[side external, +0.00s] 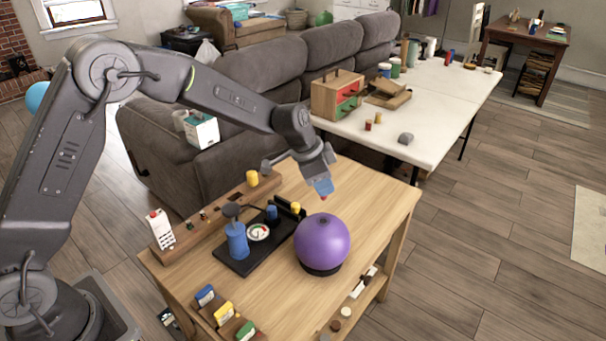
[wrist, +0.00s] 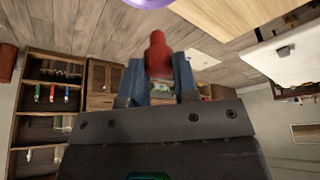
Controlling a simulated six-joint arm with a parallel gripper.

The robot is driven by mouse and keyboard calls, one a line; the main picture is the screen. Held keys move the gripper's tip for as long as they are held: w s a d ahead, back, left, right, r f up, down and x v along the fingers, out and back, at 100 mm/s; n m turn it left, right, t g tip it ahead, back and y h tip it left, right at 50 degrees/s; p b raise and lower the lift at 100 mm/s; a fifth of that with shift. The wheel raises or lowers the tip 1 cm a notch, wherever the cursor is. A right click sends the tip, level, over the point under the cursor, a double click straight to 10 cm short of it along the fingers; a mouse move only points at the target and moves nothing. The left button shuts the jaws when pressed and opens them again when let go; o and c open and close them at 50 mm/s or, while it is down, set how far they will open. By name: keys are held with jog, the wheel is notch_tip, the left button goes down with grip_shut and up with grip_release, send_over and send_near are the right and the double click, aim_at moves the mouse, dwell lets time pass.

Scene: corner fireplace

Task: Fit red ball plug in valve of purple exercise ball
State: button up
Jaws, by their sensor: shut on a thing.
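The purple exercise ball (side external: 322,243) rests in a dark ring stand near the right side of the wooden table. A small dark spot, which looks like the valve, shows on its top. My gripper (side external: 323,192) is just above the ball, apart from it, with its blue fingers pointing down. In the wrist view my gripper (wrist: 160,75) is shut on the red ball plug (wrist: 158,55), which sticks out past the fingertips. The plug's tip (side external: 323,198) shows as a small red spot in the side view. A sliver of the ball (wrist: 155,3) shows at the wrist view's top edge.
A black tray (side external: 238,266) with a blue pump stands left of the ball. A wooden rail (side external: 190,228) with small items runs along the table's back left. Small coloured boxes (side external: 224,313) sit at the front left. A white table (side external: 440,110) stands behind.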

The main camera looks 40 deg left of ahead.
jog(key=shift+d+r, duration=0.1)
jog(key=shift+d, duration=0.15)
jog(key=shift+a+f, duration=0.1)
jog(key=shift+f, duration=3.15)
jog(key=shift+f, duration=1.45)
jog(key=o, duration=0.9)
